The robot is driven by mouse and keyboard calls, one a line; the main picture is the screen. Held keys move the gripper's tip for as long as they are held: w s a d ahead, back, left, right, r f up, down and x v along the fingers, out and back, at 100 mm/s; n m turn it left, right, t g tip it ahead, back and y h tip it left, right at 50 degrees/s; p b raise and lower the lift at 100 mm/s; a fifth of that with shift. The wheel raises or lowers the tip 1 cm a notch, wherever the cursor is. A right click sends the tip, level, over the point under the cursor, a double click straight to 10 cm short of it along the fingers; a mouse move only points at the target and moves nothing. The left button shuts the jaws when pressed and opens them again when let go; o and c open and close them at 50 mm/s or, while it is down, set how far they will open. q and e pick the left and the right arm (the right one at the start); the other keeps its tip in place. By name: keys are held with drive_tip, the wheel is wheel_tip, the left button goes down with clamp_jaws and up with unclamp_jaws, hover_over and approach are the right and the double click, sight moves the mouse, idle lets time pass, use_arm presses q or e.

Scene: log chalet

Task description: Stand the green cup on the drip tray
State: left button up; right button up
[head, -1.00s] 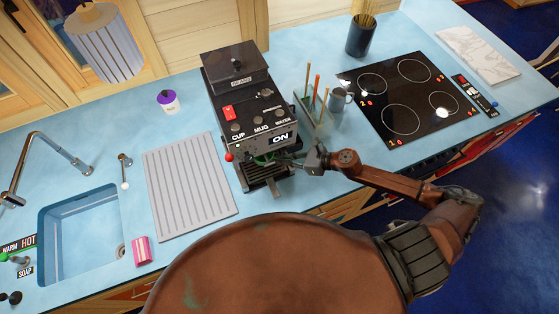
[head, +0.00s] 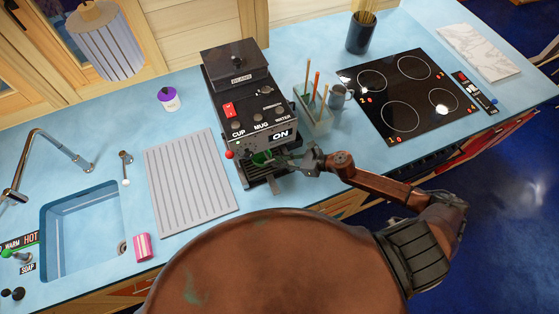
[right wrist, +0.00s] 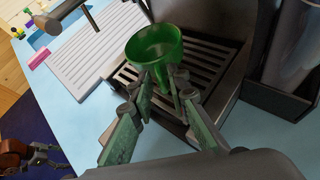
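The green cup (right wrist: 155,45) is at the front of the coffee machine (head: 240,100), mouth up, over the slatted drip tray (right wrist: 208,60). In the head view the cup (head: 261,158) shows just under the machine's front. My right gripper (right wrist: 163,78) reaches in from the right, its two fingers closed on the cup's near side, where the handle seems to be. The cup's base is hidden by the fingers, so I cannot tell if it touches the tray. My left gripper (right wrist: 45,155) shows small at the lower left of the wrist view; its opening is unclear.
A ribbed draining board (head: 190,185) and a sink (head: 80,235) lie left of the machine. A utensil holder (head: 314,115), a grey mug (head: 338,97) and the hob (head: 408,95) are to the right.

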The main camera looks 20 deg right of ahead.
drive_tip(key=shift+o, duration=0.6)
drive_tip(key=shift+r, duration=0.15)
drive_tip(key=b+v, duration=0.2)
drive_tip(key=v, duration=1)
drive_tip(key=shift+b, duration=0.35)
